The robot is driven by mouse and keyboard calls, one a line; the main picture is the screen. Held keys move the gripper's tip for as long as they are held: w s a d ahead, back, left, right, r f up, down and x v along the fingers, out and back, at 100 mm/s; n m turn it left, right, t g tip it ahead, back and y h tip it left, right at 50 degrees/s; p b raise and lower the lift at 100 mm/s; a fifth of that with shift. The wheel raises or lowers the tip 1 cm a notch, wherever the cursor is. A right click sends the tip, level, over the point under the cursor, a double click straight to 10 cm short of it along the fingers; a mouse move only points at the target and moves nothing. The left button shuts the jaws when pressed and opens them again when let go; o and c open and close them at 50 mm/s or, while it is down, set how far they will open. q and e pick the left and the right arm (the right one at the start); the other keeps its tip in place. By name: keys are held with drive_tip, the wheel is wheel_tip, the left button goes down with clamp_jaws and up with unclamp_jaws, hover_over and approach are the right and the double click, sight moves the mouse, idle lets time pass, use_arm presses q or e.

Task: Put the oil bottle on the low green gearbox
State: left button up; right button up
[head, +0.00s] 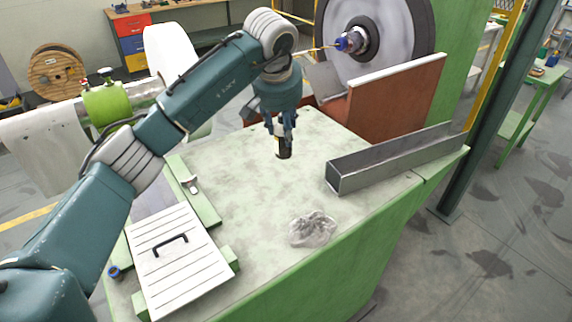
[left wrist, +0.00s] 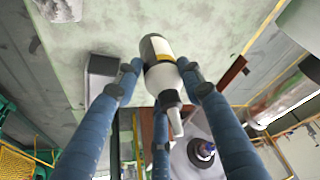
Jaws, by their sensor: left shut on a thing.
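The oil bottle (head: 284,152) is small and dark in the head view. In the left wrist view the bottle (left wrist: 158,62) shows a dark base, a white and yellow band and a pale nozzle. My left gripper (head: 282,132) points down and is shut on it, with the blue fingers around its sides. The low green gearbox (head: 255,185) has a broad, worn pale-green top, and the bottle is over or at its far middle part. I cannot tell if the base touches the top. My right gripper is not in view.
A grey metal channel (head: 395,158) lies along the gearbox's right side. A crumpled clear-grey heap (head: 312,229) lies near the front edge. A white slatted cover with a black handle (head: 178,262) is at the left. A rust-brown guard (head: 395,98) and a large wheel (head: 372,40) stand behind.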

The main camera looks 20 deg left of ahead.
sight(284, 153)
use_arm(q)
wheel_tip(284, 153, down, 8)
drive_tip(key=shift+r+p, duration=0.2)
drive_tip(key=shift+p, duration=0.75)
wheel_tip(284, 153, down, 4)
drive_tip(key=shift+r+p, duration=0.1)
drive_tip(key=shift+p, duration=0.55)
drive_tip(key=shift+f, duration=0.25)
drive_tip(key=o, duration=1.3)
drive_tip(key=shift+s, duration=0.1)
drive_tip(key=shift+r, duration=0.1)
